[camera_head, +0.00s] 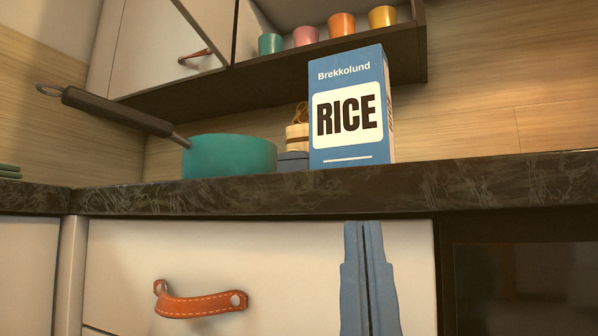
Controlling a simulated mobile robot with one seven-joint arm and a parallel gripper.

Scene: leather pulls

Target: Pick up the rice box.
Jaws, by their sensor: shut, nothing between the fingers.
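The rice box (347,108) is a blue carton with a white label reading RICE. It stands upright on the dark counter (300,198), close to its front edge, right of the teal pan. My gripper (364,228) shows at the lower right as two blue-grey fingers pointing up. The fingers are shut together with nothing between them. They appear in front of the white drawer front, below the counter edge and below the box in the picture, apart from it.
A teal pan (229,156) stands left of the box, its long dark handle reaching up left. A wooden container (297,137) stands behind them. A cabinet (330,48) with several coloured cups overhangs the counter. A leather pull (200,303) juts from the drawer (270,260). Counter right of the box looks clear.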

